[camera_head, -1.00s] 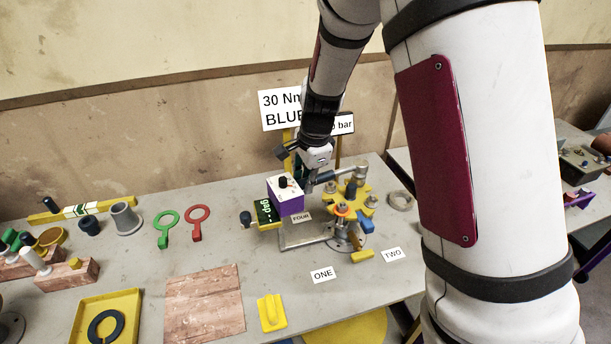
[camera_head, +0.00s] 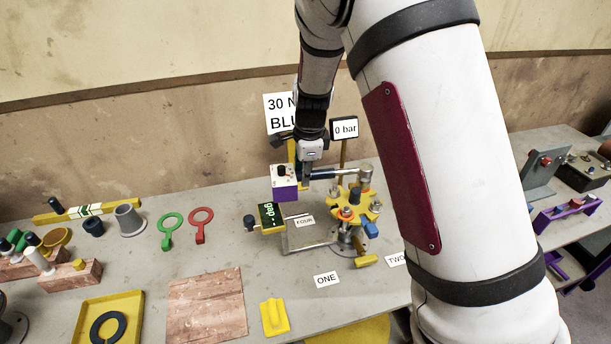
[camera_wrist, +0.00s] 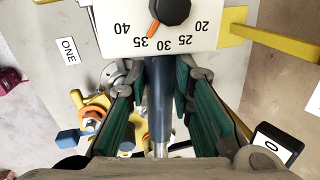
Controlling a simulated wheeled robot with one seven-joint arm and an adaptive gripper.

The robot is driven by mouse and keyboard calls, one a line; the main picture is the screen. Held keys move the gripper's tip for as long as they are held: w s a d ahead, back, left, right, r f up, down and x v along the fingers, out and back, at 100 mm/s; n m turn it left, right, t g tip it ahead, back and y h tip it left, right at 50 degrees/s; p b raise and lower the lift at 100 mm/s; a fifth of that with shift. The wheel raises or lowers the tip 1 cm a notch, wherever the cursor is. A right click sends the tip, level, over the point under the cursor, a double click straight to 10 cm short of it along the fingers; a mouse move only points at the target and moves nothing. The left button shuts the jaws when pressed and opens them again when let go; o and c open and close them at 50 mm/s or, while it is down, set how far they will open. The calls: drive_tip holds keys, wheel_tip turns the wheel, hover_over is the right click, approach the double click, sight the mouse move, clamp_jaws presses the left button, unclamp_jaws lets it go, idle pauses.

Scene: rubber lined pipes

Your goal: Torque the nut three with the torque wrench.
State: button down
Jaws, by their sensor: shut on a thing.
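The torque wrench has a white-and-purple dial box (camera_head: 285,183), a dark blue handle (camera_wrist: 160,100) and a grey metal shaft ending in a head (camera_head: 366,175). My gripper (camera_head: 308,171) is shut on the handle, just right of the box. The head is over the far right side of the yellow flange (camera_head: 352,198); I cannot tell whether it sits on a nut. In the wrist view the orange pointer (camera_wrist: 153,31) is by 35 on the dial (camera_wrist: 125,32). The flange carries several nuts and bolts, one with an orange ring (camera_head: 346,213). No label reading THREE shows.
Labels ONE (camera_head: 327,280), FOUR (camera_head: 304,221) and partly hidden TWO (camera_head: 396,259) lie around the flange. A green gap display (camera_head: 268,214) stands left, and a 0 bar sign (camera_head: 344,129) behind. My arm blocks the right side. A copper-coloured sheet (camera_head: 206,305) lies front left.

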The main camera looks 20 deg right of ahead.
drive_tip(key=w+r+m+p, duration=0.1)
drive_tip(key=w+r+m, duration=0.1)
drive_tip(key=r, duration=0.8)
drive_tip(key=shift+w+d+h, duration=0.3)
drive_tip(key=shift+w+d, duration=0.05)
drive_tip(key=shift+w, duration=0.4)
idle(0.9)
